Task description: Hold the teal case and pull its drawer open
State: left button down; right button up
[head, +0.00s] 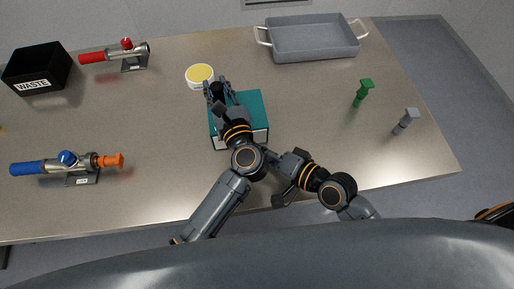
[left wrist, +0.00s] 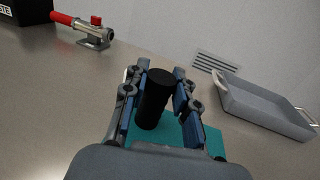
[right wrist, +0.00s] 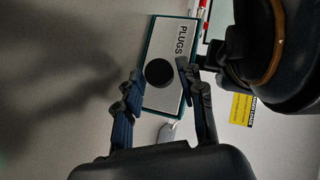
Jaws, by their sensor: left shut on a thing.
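The teal case (head: 258,105) stands near the front edge of the table, with a black upright post (left wrist: 153,100) on its top. My left gripper (head: 215,90) is above the case, its fingers on both sides of the post and shut on it. In the right wrist view the drawer front (right wrist: 168,100) is a pale panel marked PLUGS, with a round black knob (right wrist: 159,72). My right gripper (right wrist: 160,78) faces this front with its fingers apart, one on each side of the knob in the picture. Whether they touch it cannot be told. The drawer looks closed.
A round yellow-topped tub (head: 200,76) stands just behind the case. A grey tray (head: 312,40) is at the back right, a green plug (head: 363,92) and a grey plug (head: 405,121) at the right.

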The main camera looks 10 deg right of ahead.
jog(key=shift+w+a, duration=0.1)
jog(key=shift+a, duration=0.05)
jog(key=shift+c, duration=0.2)
grip_shut()
jog(key=shift+s+f, duration=0.15)
jog(key=shift+s, duration=0.35)
jog(key=s, duration=0.8)
jog(key=shift+s, duration=0.25)
